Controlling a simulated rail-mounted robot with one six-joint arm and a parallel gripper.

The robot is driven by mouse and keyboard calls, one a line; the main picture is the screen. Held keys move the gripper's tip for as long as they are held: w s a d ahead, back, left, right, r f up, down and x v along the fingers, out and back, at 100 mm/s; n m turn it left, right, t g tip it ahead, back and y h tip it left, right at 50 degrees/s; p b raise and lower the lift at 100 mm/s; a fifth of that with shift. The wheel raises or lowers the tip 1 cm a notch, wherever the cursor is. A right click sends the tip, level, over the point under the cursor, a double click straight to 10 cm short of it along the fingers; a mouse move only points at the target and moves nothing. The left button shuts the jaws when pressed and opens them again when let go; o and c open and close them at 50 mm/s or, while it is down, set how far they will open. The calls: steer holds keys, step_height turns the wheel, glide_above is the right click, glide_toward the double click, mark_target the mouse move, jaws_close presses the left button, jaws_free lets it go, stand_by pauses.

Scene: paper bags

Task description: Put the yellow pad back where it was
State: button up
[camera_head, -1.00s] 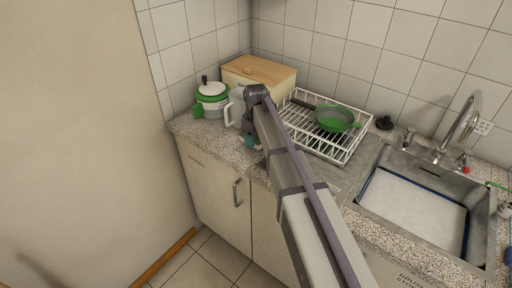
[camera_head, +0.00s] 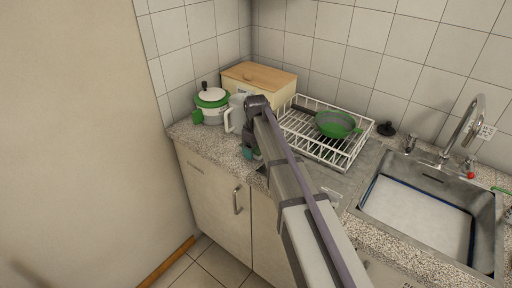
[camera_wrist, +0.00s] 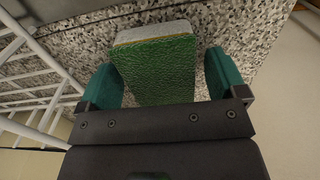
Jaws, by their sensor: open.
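A sponge-like pad (camera_wrist: 155,72) shows in the wrist view, between my two teal fingers. Its near face is green and rough, and a pale yellowish-grey edge shows along its top. My gripper (camera_wrist: 160,62) is open, with a gap on each side of the pad. The pad is close to the speckled countertop; whether it touches it, I cannot tell. In the head view my gripper (camera_head: 250,153) is low at the counter's front edge, and my arm hides most of the pad there.
A white dish rack (camera_head: 345,157) with a green pan (camera_head: 337,124) stands right of my gripper. A white jug (camera_head: 229,120), a green-lidded pot (camera_head: 211,99) and a wooden bread box (camera_head: 262,76) stand behind. The sink (camera_head: 415,215) is at the right.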

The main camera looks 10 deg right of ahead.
step_height(320, 180, up, 12)
steer(key=p, duration=1.2)
steer(key=shift+r, duration=0.15)
